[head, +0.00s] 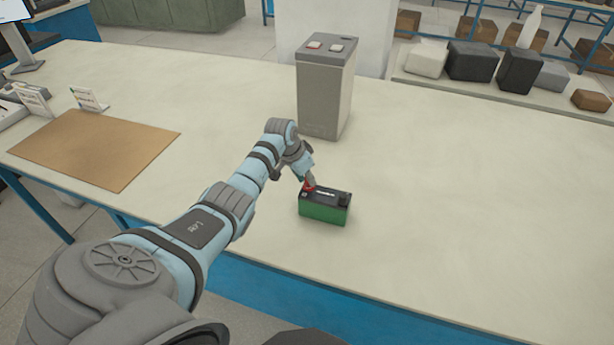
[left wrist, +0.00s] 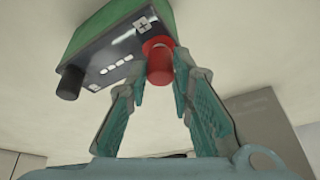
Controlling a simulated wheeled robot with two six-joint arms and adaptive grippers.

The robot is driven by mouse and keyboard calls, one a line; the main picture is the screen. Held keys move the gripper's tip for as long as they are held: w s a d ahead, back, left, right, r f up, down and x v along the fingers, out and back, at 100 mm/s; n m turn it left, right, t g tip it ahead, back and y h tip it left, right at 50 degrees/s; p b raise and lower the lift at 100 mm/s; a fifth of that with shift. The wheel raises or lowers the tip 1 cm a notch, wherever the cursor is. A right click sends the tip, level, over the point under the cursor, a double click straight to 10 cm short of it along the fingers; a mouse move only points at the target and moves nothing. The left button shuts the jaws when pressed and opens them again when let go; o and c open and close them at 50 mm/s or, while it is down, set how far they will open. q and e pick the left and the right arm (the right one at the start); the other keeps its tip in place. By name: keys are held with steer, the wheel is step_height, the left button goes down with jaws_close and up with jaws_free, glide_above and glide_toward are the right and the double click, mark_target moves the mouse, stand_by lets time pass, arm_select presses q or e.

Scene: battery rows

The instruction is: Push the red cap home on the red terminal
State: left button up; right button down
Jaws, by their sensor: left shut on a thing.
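A small battery (head: 323,214) with a green body and a black top stands on the table, below and right of my left wrist. In the left wrist view the battery (left wrist: 92,38) shows a plus mark beside a red ring-like base (left wrist: 150,44). The red cap (left wrist: 161,68) sits at that base, in line with it; I cannot tell how far down it is. My left gripper (head: 308,183) is shut on the red cap, with a finger on either side. A black terminal or cap (left wrist: 69,83) stands at the battery's other end. My right gripper is not in view.
A tall grey battery-like box (head: 324,95) stands behind the small battery on the table (head: 440,200). A brown mat (head: 95,150) lies at the left, with small cards (head: 88,99) behind it. The table to the right is clear.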

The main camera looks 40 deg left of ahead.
arm_select(q)
steer(key=shift+f, duration=0.45)
stand_by(0.5)
steer(key=o, duration=0.9)
steer(key=shift+o, duration=0.6)
steer(key=o, duration=0.4)
steer(key=shift+r, duration=0.1)
step_height(320, 180, up, 5)
steer(key=p, duration=0.5)
steer(key=shift+r, duration=0.95)
